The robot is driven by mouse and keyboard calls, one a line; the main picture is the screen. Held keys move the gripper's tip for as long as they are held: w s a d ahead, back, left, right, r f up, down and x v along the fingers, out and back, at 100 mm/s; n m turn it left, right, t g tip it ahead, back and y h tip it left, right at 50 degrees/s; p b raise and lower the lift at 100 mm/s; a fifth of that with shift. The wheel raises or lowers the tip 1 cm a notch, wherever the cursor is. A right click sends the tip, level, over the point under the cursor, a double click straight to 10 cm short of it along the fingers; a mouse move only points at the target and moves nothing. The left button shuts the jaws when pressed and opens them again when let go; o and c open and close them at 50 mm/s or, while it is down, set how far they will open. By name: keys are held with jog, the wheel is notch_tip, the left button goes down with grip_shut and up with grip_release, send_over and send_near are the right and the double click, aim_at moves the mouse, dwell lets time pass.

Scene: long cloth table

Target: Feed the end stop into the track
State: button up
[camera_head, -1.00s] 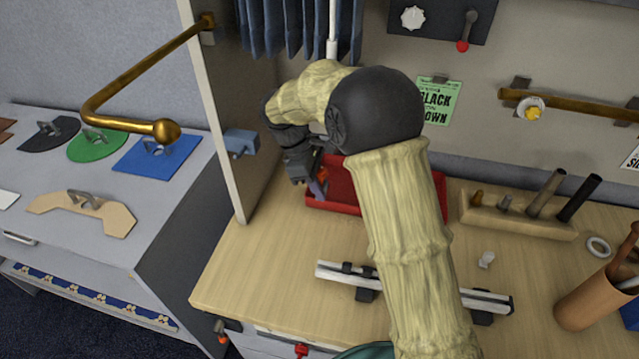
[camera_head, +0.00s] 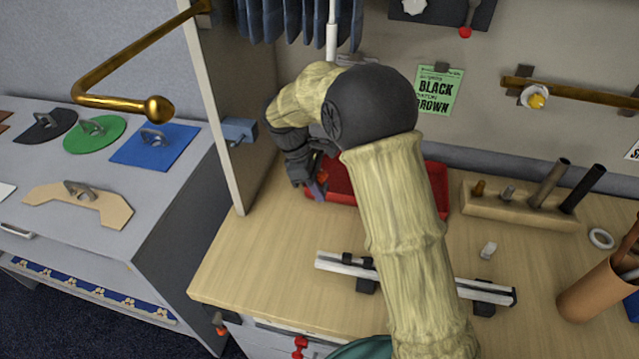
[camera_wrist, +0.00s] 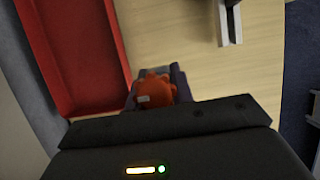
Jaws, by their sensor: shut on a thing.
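My gripper (camera_head: 318,188) is at the front left of the red tray, past its near edge in the picture. In the wrist view my gripper (camera_wrist: 155,82) is shut on a small orange-red piece (camera_wrist: 156,93), with a greyish part beyond it. I cannot tell the piece's full shape. The track (camera_head: 338,263) is a pale rail on dark supports, lying across the table nearer to me; my arm hides its middle. One end of the track (camera_wrist: 230,28) shows at the top of the wrist view, apart from my gripper. A small white piece (camera_head: 488,250) lies behind the track's right half.
The red tray (camera_head: 432,178) is partly behind my arm. A wooden block with upright pegs (camera_head: 520,212), a white ring (camera_head: 601,238) and a brown cup (camera_head: 590,302) stand to the right. A panel (camera_head: 235,170) rises at left. Bare tabletop (camera_head: 265,255) lies left of the track.

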jog(key=shift+f+b, duration=2.2)
jog(key=shift+f, duration=3.1)
jog(key=o, duration=1)
jog(key=shift+o, duration=0.2)
jog(key=shift+r+p, duration=0.55)
jog(key=shift+p, duration=0.2)
jog(key=c, duration=1)
jog(key=shift+c, duration=0.2)
